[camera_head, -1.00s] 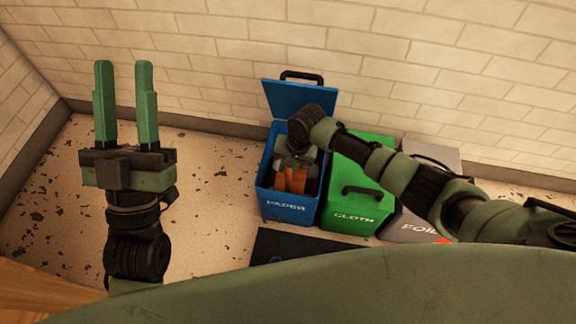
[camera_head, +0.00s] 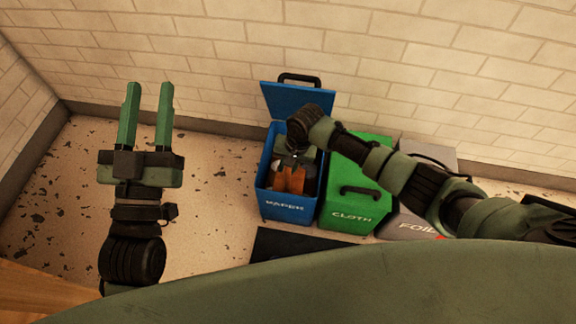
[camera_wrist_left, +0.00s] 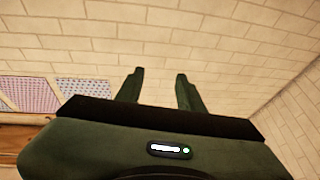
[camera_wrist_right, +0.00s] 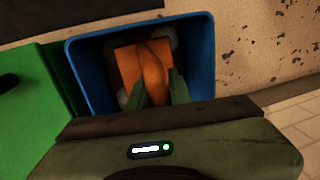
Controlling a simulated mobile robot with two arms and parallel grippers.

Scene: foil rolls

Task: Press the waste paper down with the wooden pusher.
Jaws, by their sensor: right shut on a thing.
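The blue bin marked PAPER (camera_head: 288,209) stands on the floor with its lid (camera_head: 298,100) raised against the wall. My right gripper (camera_wrist_right: 158,84) reaches down into this bin and is shut on the wooden pusher (camera_wrist_right: 143,66), an orange-brown wooden piece with a broad flat part; it also shows inside the bin in the head view (camera_head: 290,180). Pale waste paper (camera_wrist_right: 121,48) shows dimly around the pusher's edges in the right wrist view; the pusher hides most of it. My left gripper (camera_head: 150,90) is open and empty, raised at the left, far from the bins.
The green CLOTH bin (camera_head: 350,208) with its lid shut stands right beside the blue bin. The grey FOIL bin (camera_head: 412,226) is partly behind my right arm. A dark flat object (camera_head: 290,245) lies in front. Speckled floor (camera_head: 215,190) left of the bins is clear.

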